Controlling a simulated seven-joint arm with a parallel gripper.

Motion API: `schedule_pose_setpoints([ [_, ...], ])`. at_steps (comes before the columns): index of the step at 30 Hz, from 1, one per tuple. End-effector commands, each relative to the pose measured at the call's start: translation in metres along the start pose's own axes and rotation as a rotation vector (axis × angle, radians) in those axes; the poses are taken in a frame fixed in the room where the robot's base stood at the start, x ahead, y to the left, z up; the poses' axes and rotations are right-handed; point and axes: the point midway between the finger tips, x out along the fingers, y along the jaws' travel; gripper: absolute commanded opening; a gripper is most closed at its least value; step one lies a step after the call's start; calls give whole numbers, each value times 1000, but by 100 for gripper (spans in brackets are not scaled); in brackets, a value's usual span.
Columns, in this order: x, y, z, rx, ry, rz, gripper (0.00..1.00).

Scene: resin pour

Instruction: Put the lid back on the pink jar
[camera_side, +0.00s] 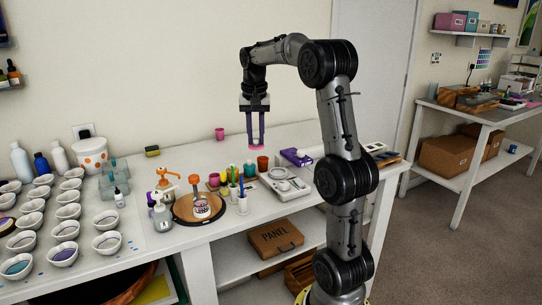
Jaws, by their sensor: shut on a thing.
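My gripper (256,143) points straight down above the white work table, with its long purple fingers close together. It is shut on a small flat pink lid (257,148), held at the fingertips above the table. Several small pots stand below and near it. A pink container (219,134) stands alone at the back of the table, left of my gripper. Another pinkish pot (214,180) stands among the clutter near the round board. I cannot tell for certain which one is the pink jar. The openings of these pots are too small to make out.
A round dark-rimmed board (183,212) holds a small jar (202,209) and an orange-topped tool. An orange-red cup (262,163), a white scale-like device (287,184) and a purple box (296,157) stand nearby. Several white bowls (107,242) fill the left side.

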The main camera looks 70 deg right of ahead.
Motion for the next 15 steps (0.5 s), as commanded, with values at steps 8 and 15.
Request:
schedule_pose_setpoints([
  [8, 5, -54, -55, -114, -1, -16, 0],
  [15, 28, -101, -89, -192, -2, -28, 0],
])
